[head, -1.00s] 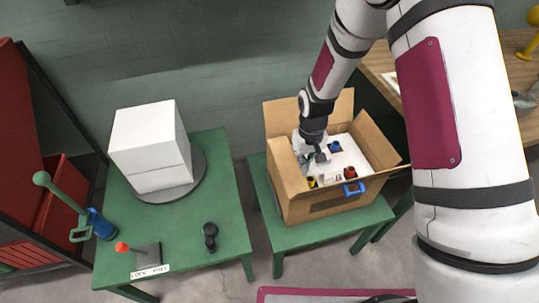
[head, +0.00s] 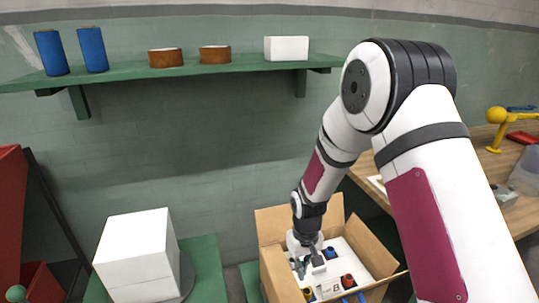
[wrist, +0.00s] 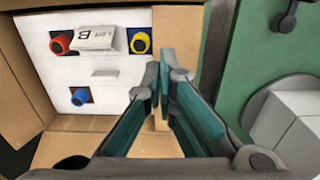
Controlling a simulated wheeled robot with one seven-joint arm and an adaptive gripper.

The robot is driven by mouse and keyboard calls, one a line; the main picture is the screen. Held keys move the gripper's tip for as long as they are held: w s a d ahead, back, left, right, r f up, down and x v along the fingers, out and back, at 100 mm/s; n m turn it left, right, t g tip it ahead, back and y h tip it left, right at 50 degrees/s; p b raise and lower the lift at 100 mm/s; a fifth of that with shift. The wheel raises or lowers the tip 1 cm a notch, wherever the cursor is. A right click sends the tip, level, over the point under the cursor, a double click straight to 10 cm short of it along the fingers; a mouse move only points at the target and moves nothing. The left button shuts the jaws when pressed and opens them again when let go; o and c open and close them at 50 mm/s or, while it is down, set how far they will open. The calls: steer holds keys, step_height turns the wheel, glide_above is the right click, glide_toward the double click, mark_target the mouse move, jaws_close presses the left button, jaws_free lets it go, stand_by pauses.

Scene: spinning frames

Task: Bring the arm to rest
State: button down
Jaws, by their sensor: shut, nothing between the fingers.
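My arm reaches down from the right in the head view. My gripper (head: 308,264) is over the left part of an open cardboard box (head: 275,270). In the wrist view my gripper (wrist: 163,70) is shut and empty, its fingertips over the box's edge flap. The box holds a white panel (wrist: 110,92) with a red fitting (wrist: 60,45), a yellow fitting (wrist: 140,43) and a blue fitting (wrist: 79,97). Whether the fingers touch the box cannot be told.
A white block (head: 135,250) stands on a green table (head: 205,262) at left. A green wall shelf (head: 200,72) holds blue spools and brown rings. A wooden bench (head: 510,170) is at right. Open space lies above the box and table.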

steer(key=s+d+r+m+t, duration=0.1)
steer(key=s+d+r, duration=0.15)
steer(key=r, duration=0.55)
steer(key=s+d+r, duration=0.2)
steer(key=s+r, duration=0.2)
steer(key=r, duration=0.5)
steer(key=s+d+r+m+t, duration=0.1)
steer(key=s+d+r, duration=0.2)
steer(key=r, duration=0.5)
steer(key=s+d+r, duration=0.1)
steer(key=s+r, duration=0.2)
steer(key=s, duration=0.3)
steer(key=s+d+r+m+t, duration=0.1)
steer(key=s+r, duration=0.2)
steer(key=s, duration=0.3)
steer(key=s+d+r+t+p, duration=0.1)
steer(key=s+r, duration=0.2)
steer(key=s, duration=0.3)
steer(key=shift+s+d+m, duration=0.2)
steer(key=shift+d+m, duration=0.05)
steer(key=shift+m, duration=0.05)
steer(key=shift+w, duration=0.1)
